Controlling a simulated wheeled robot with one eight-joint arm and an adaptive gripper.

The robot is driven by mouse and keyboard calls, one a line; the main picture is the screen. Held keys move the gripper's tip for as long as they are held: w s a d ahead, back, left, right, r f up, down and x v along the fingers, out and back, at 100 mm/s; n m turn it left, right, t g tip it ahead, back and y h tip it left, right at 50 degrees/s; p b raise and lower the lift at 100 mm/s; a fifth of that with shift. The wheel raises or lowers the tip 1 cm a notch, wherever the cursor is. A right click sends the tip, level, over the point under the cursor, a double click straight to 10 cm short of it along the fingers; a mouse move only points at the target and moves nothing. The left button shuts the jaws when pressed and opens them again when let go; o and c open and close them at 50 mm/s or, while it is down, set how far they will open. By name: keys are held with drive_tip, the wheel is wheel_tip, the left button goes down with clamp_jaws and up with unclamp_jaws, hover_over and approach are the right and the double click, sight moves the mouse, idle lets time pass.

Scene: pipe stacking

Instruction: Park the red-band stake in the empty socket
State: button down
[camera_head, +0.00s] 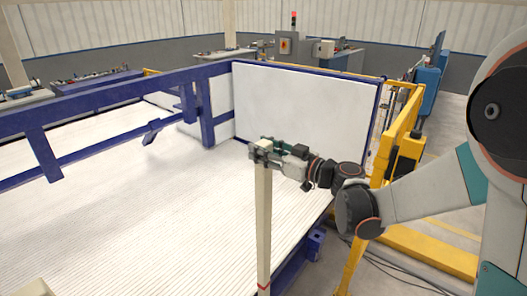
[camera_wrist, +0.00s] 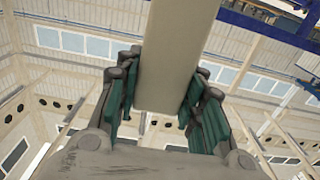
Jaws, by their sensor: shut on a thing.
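The red-band stake (camera_head: 263,220) is a long pale beige square post, standing about upright in the head view, with a thin red band near the bottom edge of the picture. Its lower end is out of view. My gripper (camera_head: 264,149) is shut on it near its top end. In the wrist view, the stake (camera_wrist: 177,55) runs between the green-padded fingers of my gripper (camera_wrist: 164,98). I cannot make out the empty socket in either view.
A white ribbed bed (camera_head: 130,215) lies left of the stake. A blue rail frame (camera_head: 110,100) crosses its far side, and a white panel (camera_head: 300,105) stands behind my gripper. A yellow frame (camera_head: 385,165) stands to the right. A beige block (camera_head: 33,288) shows at the bottom left corner.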

drive_tip(key=shift+r+p, duration=2.45)
drive_tip(key=shift+r, duration=1.6)
wheel_tip(320, 180, up, 12)
drive_tip(key=p, duration=0.7)
drive_tip(key=shift+p, duration=0.4)
